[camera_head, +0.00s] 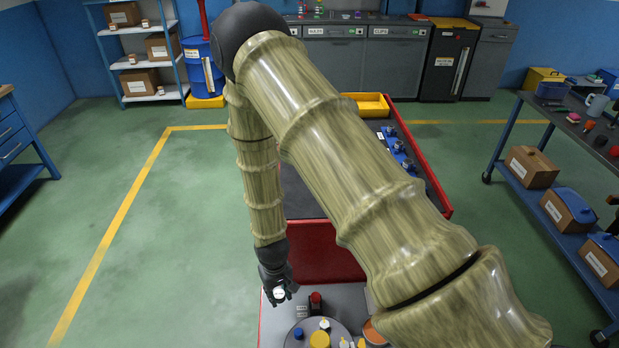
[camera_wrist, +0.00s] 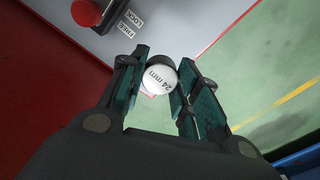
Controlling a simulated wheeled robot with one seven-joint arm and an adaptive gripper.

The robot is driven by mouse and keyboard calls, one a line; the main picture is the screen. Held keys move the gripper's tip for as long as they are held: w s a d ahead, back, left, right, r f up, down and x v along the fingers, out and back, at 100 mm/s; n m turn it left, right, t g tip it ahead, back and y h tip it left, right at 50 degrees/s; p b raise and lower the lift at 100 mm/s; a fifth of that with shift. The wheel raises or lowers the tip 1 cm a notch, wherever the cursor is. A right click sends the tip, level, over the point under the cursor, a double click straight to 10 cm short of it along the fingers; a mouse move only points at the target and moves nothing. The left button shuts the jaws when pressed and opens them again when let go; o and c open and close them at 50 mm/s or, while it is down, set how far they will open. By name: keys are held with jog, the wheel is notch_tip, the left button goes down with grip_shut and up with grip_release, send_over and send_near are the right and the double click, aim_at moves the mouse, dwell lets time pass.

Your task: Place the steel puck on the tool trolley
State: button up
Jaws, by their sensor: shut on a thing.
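My gripper (camera_head: 279,293) points down near the left front of the red-edged unit. In the wrist view, its fingers (camera_wrist: 165,85) are shut on a round piece (camera_wrist: 159,79) with a white top marked "24 mm" and a dark side. The piece also shows small and white in the head view (camera_head: 279,294). I cannot tell whether it is the steel puck. A wheeled blue-framed trolley with a dark top (camera_head: 543,107) stands at the right. A red-edged unit with a dark top (camera_head: 306,200) stands in the middle. My arm hides part of it.
A grey surface (camera_head: 272,326) holds a round plate (camera_head: 294,341) with several coloured pieces, close to my gripper. A red knob (camera_wrist: 86,12) sits beside LOCK and FREE labels. A blue rail (camera_head: 397,148) and yellow bin (camera_head: 372,104) lie on the red-edged unit. Green floor at left is clear.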

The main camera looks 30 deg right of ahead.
jog(key=w+d+r+b, duration=0.1)
jog(key=w+d+r, duration=0.2)
jog(key=r, duration=1)
jog(key=w+d+r+b, duration=0.1)
jog(key=w+d+r, duration=0.15)
jog(key=r, duration=1.05)
jog(key=w+d+p, duration=0.1)
jog(key=w+d, duration=0.2)
jog(key=d, duration=0.1)
jog(key=w+d+f+p, duration=0.1)
jog(key=w+d+p, duration=0.1)
jog(key=w+d, duration=0.1)
jog(key=w+d+p, duration=0.2)
jog(key=w+d, duration=0.2)
jog(key=shift+w+d+f, duration=0.15)
jog(key=shift+w+d, duration=0.05)
jog(key=shift+d, duration=0.15)
jog(key=shift+f+p, duration=0.85)
jog(key=shift+f, duration=0.9)
jog(key=shift+f, duration=0.1)
jog(key=o, duration=1.2)
jog(key=shift+c, duration=0.2)
notch_tip(320, 180, up, 12)
jog(key=b, duration=0.4)
